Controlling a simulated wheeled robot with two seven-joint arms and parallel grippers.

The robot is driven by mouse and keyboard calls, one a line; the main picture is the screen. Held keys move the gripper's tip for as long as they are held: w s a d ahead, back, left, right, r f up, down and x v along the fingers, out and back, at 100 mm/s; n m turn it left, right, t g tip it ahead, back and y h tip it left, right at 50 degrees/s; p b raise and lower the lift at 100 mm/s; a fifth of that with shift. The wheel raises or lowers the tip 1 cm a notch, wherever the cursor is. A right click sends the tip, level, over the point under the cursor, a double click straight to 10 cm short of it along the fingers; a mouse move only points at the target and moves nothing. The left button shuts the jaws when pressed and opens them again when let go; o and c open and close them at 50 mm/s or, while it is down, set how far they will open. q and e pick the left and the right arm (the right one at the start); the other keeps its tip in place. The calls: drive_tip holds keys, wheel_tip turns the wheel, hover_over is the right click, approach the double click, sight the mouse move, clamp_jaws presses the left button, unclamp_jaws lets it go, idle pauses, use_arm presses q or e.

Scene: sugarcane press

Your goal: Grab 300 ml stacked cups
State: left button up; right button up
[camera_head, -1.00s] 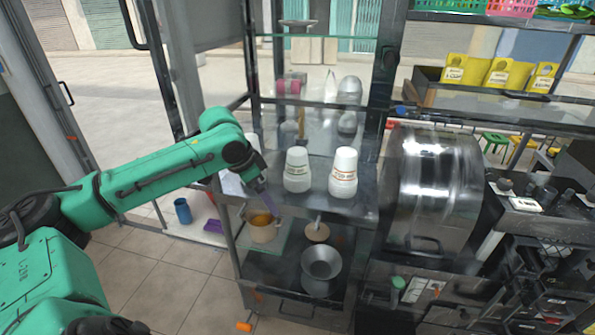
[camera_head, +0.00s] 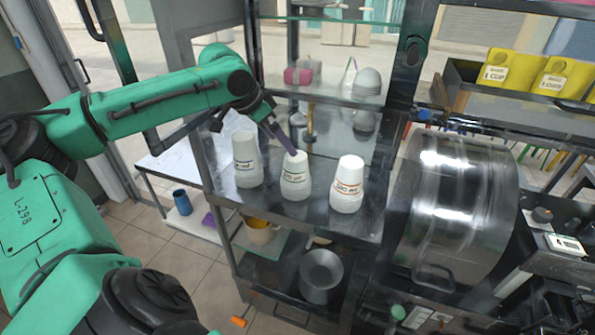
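Three white stacks of upside-down cups stand on the metal counter (camera_head: 325,223): a left stack (camera_head: 247,162), a middle stack (camera_head: 295,180) and a right stack (camera_head: 346,186). Each has printed lettering; the sizes are too blurred to read surely. My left gripper (camera_head: 287,146) reaches in from the left above the counter, between the tops of the left and middle stacks. A purple-grey finger points down toward the top of the middle stack. Whether it touches is unclear. The finger spacing is hidden from this side. My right gripper is out of view.
A large shiny metal drum (camera_head: 460,205) stands right of the counter. Glass shelves with a dark post rise behind the stacks. Below are a yellow-lined pot (camera_head: 260,232) and a metal funnel (camera_head: 320,270).

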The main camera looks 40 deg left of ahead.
sight(297, 157)
use_arm(q)
drive_tip(key=x, duration=0.3)
drive_tip(key=shift+w+p, duration=0.15)
drive_tip(key=shift+p, duration=0.25)
drive_tip(key=shift+w+d+f+p, duration=0.15)
drive_tip(key=shift+w+f+p, duration=0.85)
drive_tip(key=shift+w+f, duration=0.1)
drive_tip(key=shift+f+p, duration=0.15)
drive_tip(key=shift+p, duration=0.15)
drive_tip(key=shift+f+p, duration=0.15)
drive_tip(key=shift+p, duration=0.15)
drive_tip(key=shift+x, duration=0.85)
drive_tip(key=shift+w+d+f, duration=0.15)
drive_tip(key=shift+w+f, duration=0.15)
drive_tip(key=shift+f, duration=0.05)
drive_tip(key=shift+s, duration=0.1)
clamp_jaws()
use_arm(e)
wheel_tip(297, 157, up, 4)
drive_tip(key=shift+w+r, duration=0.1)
use_arm(q)
drive_tip(key=shift+r, duration=0.15)
